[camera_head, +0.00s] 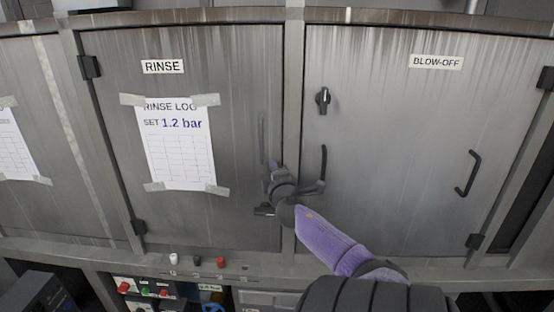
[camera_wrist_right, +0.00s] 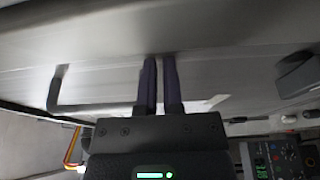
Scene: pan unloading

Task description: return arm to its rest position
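My right arm, with a purple forearm, reaches up from the lower right in the head view. My right gripper (camera_head: 272,170) is near the lower end of the dark bar handle (camera_head: 261,132) on the RINSE door (camera_head: 240,75). In the right wrist view, my two dark purple fingers (camera_wrist_right: 161,82) lie almost together with a thin gap and nothing visible between them. A U-shaped bar handle (camera_wrist_right: 95,108) crosses behind the finger bases there; contact is hidden. My left gripper is not in view.
The BLOW-OFF door (camera_head: 400,130) at right has a black knob (camera_head: 323,100) and two handles, one at right (camera_head: 468,174). A taped paper log (camera_head: 180,145) hangs on the RINSE door. A ledge with small knobs (camera_head: 197,261) and a control panel (camera_wrist_right: 275,160) lie below.

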